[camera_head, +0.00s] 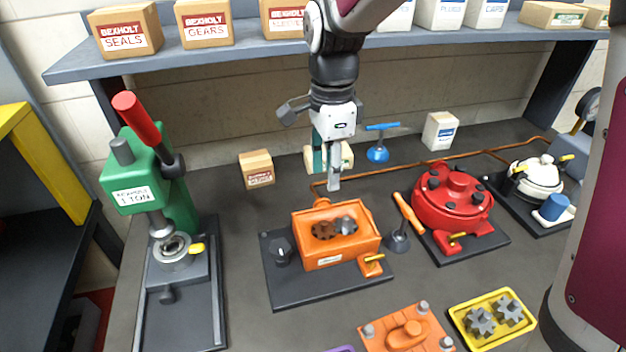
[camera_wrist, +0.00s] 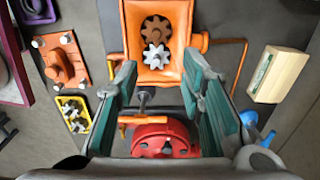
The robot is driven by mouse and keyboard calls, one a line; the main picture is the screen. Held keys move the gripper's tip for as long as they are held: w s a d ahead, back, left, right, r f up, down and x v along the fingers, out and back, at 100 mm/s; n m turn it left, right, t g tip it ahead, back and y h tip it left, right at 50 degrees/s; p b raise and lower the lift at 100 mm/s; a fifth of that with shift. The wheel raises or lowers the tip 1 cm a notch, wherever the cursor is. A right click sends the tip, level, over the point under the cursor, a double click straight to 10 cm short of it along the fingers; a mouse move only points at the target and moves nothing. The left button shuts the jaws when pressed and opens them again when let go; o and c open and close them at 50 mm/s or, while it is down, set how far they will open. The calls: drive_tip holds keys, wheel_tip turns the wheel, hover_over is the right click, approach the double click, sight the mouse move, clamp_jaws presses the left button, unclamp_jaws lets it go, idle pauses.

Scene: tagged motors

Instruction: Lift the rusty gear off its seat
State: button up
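The rusty brown gear (camera_head: 324,231) sits in the open top of the orange housing (camera_head: 322,262), beside a grey gear (camera_head: 346,225). In the wrist view the rusty gear (camera_wrist: 155,28) is beyond the grey gear (camera_wrist: 156,57), both flat in the orange housing (camera_wrist: 178,13). My gripper (camera_head: 333,185) hangs above and behind the housing in the head view, apart from both gears. In the wrist view my gripper's (camera_wrist: 160,80) two fingers are spread with nothing between them. No gear is hidden there.
A green press (camera_head: 145,185) stands left of the housing. A yellow tray (camera_head: 490,318) with grey gears lies front right. A shelf (camera_head: 240,53) of boxes runs behind.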

hover_over(325, 222)
drive_tip(key=f, duration=0.7)
drive_tip(key=shift+w+d+f, duration=0.15)
drive_tip(key=shift+w+f, duration=0.1)
drive_tip(key=shift+f, duration=0.1)
drive_tip(key=shift+s+a+f+p, duration=0.1)
drive_tip(key=shift+s+f+p, duration=0.05)
drive_tip(key=shift+f, duration=1.2)
drive_tip(key=shift+s+a+f+p, duration=0.1)
drive_tip(key=shift+s+f+p, duration=0.05)
drive_tip(key=shift+f, duration=1.15)
clamp_jaws()
